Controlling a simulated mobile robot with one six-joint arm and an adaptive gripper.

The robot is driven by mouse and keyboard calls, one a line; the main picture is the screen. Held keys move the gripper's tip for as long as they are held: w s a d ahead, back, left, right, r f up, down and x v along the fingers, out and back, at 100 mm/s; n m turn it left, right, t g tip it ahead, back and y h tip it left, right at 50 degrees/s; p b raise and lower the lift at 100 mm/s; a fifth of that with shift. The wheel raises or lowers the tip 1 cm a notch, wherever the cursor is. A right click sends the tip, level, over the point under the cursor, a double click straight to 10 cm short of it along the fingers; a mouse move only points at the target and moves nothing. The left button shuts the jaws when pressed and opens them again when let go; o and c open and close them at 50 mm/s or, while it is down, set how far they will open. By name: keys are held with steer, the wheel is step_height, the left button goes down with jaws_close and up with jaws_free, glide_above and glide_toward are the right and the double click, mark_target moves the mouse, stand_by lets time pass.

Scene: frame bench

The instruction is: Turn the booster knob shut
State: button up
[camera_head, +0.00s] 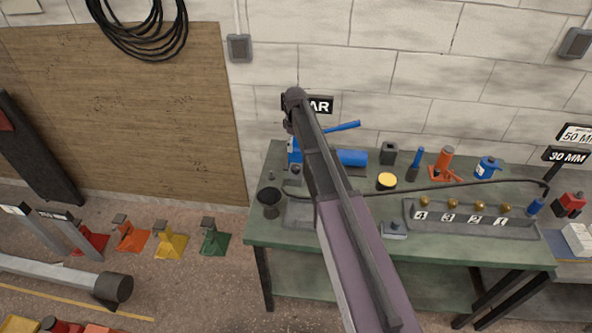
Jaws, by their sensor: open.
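A row of brass knobs (452,203) sits on a grey block (470,227) marked 4, 3, 2, 1 at the right. My arm rises from the bottom of the view to a joint above the blue unit. I cannot make out my gripper; it seems hidden behind the arm.
A black cup (269,201) stands at the bench's left edge. A yellow-topped pot (386,181), an orange jack (444,164) and a blue can (486,168) stand along the back. A dark hose (470,184) crosses the bench. Coloured stands (170,243) are on the floor at left.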

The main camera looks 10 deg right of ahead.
mark_target(296, 167)
steer(key=shift+f+b, duration=5.5)
steer(key=shift+f, duration=0.25)
steer(key=c, duration=1.1)
steer(key=shift+d, duration=0.15)
steer(key=shift+c, duration=0.2)
